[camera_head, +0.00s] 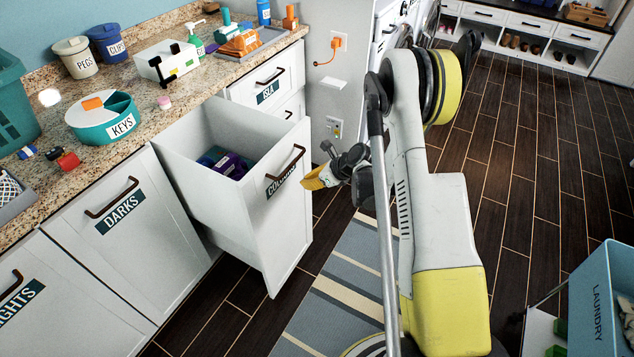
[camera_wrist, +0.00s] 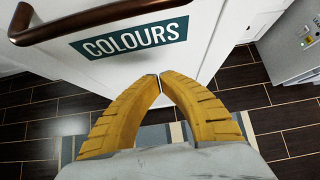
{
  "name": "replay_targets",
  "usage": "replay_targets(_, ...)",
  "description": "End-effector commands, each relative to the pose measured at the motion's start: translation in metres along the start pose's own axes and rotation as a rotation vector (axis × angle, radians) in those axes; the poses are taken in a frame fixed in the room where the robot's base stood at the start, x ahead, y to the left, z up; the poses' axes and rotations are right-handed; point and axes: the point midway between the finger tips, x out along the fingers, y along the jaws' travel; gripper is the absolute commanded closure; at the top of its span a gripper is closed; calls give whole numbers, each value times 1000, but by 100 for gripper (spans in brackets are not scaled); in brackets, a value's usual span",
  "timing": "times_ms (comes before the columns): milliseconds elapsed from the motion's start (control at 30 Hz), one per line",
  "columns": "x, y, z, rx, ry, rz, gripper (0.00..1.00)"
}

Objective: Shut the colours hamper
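The colours hamper (camera_head: 294,222) is a white pull-out drawer, standing open from the counter with dark purple and blue cloth (camera_head: 225,163) inside. Its label and bronze handle (camera_head: 286,170) are on the front panel, the label partly covered in the head view. In the wrist view the COLOURS label (camera_wrist: 135,38) and handle (camera_wrist: 65,20) show close up at the top. My gripper (camera_head: 306,183) is in front of the panel, near the handle's right end. Its yellow fingers (camera_wrist: 160,77) meet at the tips with nothing between them. I cannot tell whether they touch the panel.
The DARKS hamper (camera_head: 120,222) beside it is shut. The counter (camera_head: 140,150) above holds a KEYS tub (camera_head: 103,118) and several other items. A striped rug (camera_head: 345,265) lies on the floor below my arm. A blue laundry basket (camera_head: 594,300) stands at the lower right.

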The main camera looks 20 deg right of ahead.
Motion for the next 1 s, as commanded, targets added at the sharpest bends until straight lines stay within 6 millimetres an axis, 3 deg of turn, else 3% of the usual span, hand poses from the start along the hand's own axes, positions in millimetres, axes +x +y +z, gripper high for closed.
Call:
replay_targets(33, 13, 1, -2, -3, 1, 2, 100)
replay_targets(300, 34, 1, 24, -1, 0, 1, 100)
replay_targets(833, 38, 0, 30, -1, 0, 0, 100)
replay_targets(1000, 47, 0, 39, -2, 0, 0, 100)
